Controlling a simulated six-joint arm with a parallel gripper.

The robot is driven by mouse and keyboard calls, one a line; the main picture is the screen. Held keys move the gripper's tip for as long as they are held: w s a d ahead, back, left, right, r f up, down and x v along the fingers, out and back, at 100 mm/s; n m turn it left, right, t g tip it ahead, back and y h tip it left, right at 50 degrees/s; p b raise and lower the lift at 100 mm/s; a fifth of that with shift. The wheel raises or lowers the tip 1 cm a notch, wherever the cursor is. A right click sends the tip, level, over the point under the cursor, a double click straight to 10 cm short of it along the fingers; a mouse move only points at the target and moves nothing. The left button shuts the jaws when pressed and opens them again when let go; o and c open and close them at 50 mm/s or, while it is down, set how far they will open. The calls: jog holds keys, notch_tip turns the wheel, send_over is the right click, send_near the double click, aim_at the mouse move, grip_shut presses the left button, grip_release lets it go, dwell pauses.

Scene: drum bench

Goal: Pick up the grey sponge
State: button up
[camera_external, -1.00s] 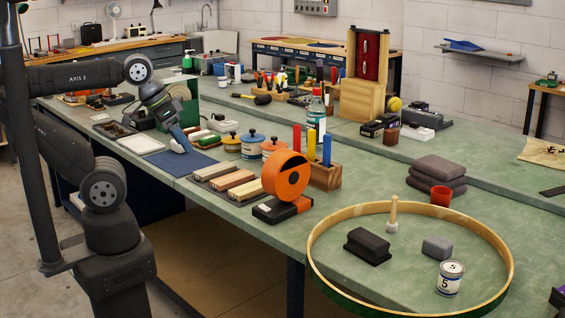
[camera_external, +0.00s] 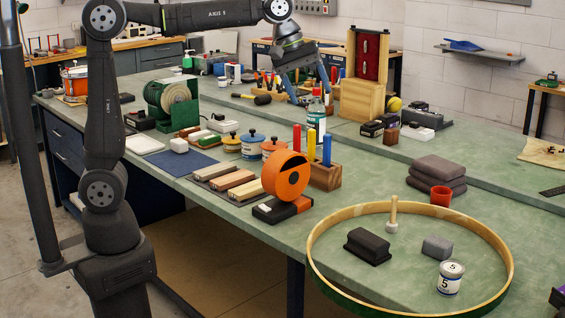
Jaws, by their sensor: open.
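A small grey block, which looks like the grey sponge (camera_external: 437,247), lies inside the large wooden hoop (camera_external: 325,222) on the green bench at the lower right. My gripper (camera_external: 311,94) is open, its blue fingers spread and pointing down. It is raised above the back of the bench, behind the clear bottle, far up and left of the sponge. Nothing shows between its fingers.
Inside the hoop stand a dark block (camera_external: 367,245), a wooden-handled tool (camera_external: 393,217) and a can (camera_external: 450,278). An orange disc tool (camera_external: 286,176) and pen block (camera_external: 325,175) stand left.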

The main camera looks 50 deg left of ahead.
jog(key=w+d+f+n, duration=0.3)
jog(key=w+d+n, duration=0.1)
jog(key=w+d, duration=0.5)
jog(key=n+g, duration=0.2)
jog(key=n, duration=0.4)
send_over(434, 238)
jog(key=a, duration=0.2)
jog(key=shift+h, duration=0.4)
notch_tip(434, 238, down, 28)
jog(key=shift+s+a+f, duration=0.1)
jog(key=shift+a, duration=0.05)
jog(key=shift+x, duration=3.1)
jog(key=shift+c, duration=0.4)
jog(key=c, duration=1)
